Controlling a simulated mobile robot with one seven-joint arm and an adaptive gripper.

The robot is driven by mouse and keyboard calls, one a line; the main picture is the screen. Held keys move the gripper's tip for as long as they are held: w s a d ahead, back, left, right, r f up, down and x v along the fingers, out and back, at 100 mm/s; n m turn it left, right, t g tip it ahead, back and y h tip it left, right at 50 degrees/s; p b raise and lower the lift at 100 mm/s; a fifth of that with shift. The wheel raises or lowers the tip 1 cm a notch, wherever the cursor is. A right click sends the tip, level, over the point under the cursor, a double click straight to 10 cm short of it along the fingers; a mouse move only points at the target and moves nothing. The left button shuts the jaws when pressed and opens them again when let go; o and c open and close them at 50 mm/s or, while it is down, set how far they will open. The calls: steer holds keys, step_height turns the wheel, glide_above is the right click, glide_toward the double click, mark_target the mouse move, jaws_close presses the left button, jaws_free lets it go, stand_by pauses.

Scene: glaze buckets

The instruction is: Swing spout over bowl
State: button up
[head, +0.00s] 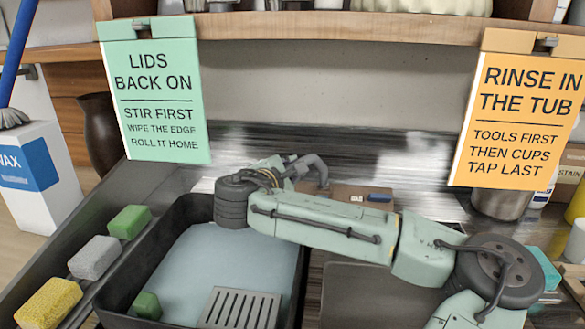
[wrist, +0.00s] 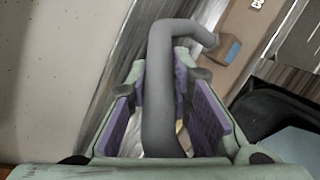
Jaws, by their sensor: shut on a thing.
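The grey curved spout (wrist: 160,95) runs up between the purple pads of my gripper (wrist: 172,108) in the wrist view and bends over to the right at its top. In the head view the spout (head: 316,166) shows as a grey hook just beyond my gripper (head: 293,168), which is shut on it. The spout's end points right, towards a brown box. I cannot make out a bowl for certain in either view; my arm hides part of the counter.
A dark tub (head: 305,262) with pale blue water and a slatted grate (head: 240,309) lies below my arm. Sponges (head: 95,257) line its left side. A brown box (head: 345,193) sits behind my arm. A metal pot (head: 497,203) stands at right. Two signs hang from the shelf.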

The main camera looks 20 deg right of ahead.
jaws_close()
